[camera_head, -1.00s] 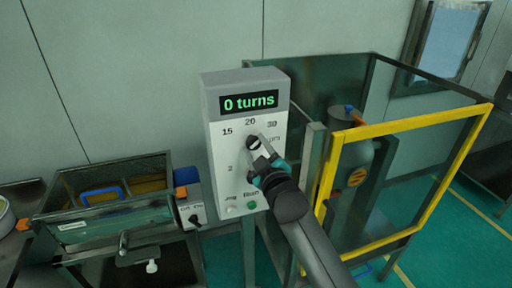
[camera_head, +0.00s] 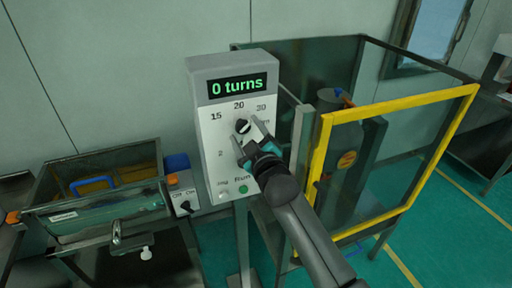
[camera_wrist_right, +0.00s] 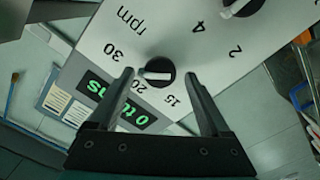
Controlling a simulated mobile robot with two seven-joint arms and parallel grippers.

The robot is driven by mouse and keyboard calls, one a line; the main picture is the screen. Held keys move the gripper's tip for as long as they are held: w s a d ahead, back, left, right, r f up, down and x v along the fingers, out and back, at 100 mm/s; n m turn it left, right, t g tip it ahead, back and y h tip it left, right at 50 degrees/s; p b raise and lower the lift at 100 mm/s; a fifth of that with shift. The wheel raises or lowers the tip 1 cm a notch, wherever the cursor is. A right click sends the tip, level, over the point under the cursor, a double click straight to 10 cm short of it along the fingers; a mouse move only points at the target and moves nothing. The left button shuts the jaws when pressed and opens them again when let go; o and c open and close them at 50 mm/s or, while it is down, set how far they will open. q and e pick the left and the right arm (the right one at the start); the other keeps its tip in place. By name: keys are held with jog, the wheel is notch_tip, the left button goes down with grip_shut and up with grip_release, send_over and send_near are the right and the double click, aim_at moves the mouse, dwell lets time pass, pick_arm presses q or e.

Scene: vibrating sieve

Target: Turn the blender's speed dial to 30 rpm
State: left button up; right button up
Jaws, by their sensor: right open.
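The grey blender control box (camera_head: 205,140) stands upright, with a green display (camera_head: 238,88) reading "0 turns". The black rpm speed dial (camera_head: 242,126) sits under the marks 15, 20 and 30. My right gripper (camera_head: 246,131) is open at the dial, one finger on each side in the head view. In the right wrist view the dial (camera_wrist_right: 157,72) lies between the tips of my right gripper (camera_wrist_right: 158,74), with gaps on both sides. Its white bar shows, but which end points to a mark is unclear. My left gripper is out of view.
A second knob (camera_wrist_right: 240,5), marked 2 and 4, shows in the wrist view. A green Run button (camera_head: 242,189) is low on the box. A yellow-framed guard (camera_head: 318,190) stands at right, a sieve machine (camera_head: 100,218) with an on/off switch box (camera_head: 184,192) at left.

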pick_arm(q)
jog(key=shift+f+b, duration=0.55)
pick_arm(e)
jog(key=v, duration=1.5)
jog(key=shift+w, duration=0.1)
